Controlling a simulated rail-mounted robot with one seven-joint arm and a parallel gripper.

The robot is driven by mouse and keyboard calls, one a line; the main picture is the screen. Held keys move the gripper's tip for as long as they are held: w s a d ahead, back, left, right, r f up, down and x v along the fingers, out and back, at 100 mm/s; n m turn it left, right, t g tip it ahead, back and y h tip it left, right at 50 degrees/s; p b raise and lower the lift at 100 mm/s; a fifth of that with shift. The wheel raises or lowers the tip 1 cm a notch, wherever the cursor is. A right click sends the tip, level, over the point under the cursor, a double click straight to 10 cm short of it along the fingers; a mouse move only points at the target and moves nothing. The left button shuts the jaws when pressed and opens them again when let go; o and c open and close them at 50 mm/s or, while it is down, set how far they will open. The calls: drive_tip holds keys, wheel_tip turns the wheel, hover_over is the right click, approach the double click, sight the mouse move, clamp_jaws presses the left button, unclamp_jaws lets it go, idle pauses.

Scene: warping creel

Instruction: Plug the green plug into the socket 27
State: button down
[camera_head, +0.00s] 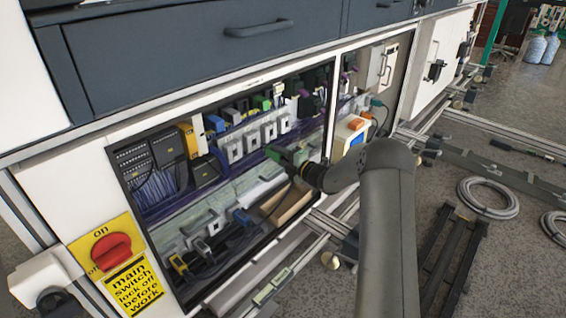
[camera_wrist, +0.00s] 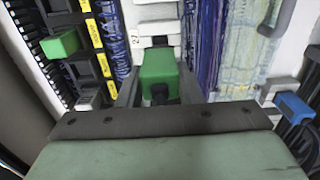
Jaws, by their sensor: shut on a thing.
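In the wrist view the green plug (camera_wrist: 158,66) sits between the two dark fingers of my gripper (camera_wrist: 159,88), which is shut on it. A dark round part shows at the plug's near end. Beyond the plug is a white socket block (camera_wrist: 156,28) with a dark opening; a small label beside it appears to read 27. The plug's far end lines up with this block, but I cannot tell whether it is inserted or only in front. In the head view my gripper (camera_head: 293,162) reaches into the open cabinet and is small; the plug's contact is not clear there.
Another green connector (camera_wrist: 60,45) sits on the dark module row at left, with blue wires beside it. A blue connector (camera_wrist: 292,106) is at right. In the head view several white sockets (camera_head: 252,139) line the cabinet, above a lower tray of connectors. A red main switch (camera_head: 111,251) is outside.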

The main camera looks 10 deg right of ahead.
sight(267, 149)
drive_tip(key=shift+b+x, duration=0.35)
drive_tip(key=shift+x, duration=0.8)
drive_tip(key=shift+w, duration=0.15)
drive_tip(key=shift+w+a, duration=0.1)
drive_tip(key=shift+a, duration=0.05)
drive_tip(key=shift+w+a+p, duration=0.15)
drive_tip(key=shift+w+p, duration=0.05)
drive_tip(key=shift+p, duration=0.1)
drive_tip(key=shift+r+p, duration=0.1)
drive_tip(key=shift+p, duration=0.2)
drive_tip(key=shift+w+a, duration=0.1)
drive_tip(key=shift+w+a, duration=0.25)
drive_tip(key=shift+w, duration=0.1)
drive_tip(key=shift+x, duration=0.85)
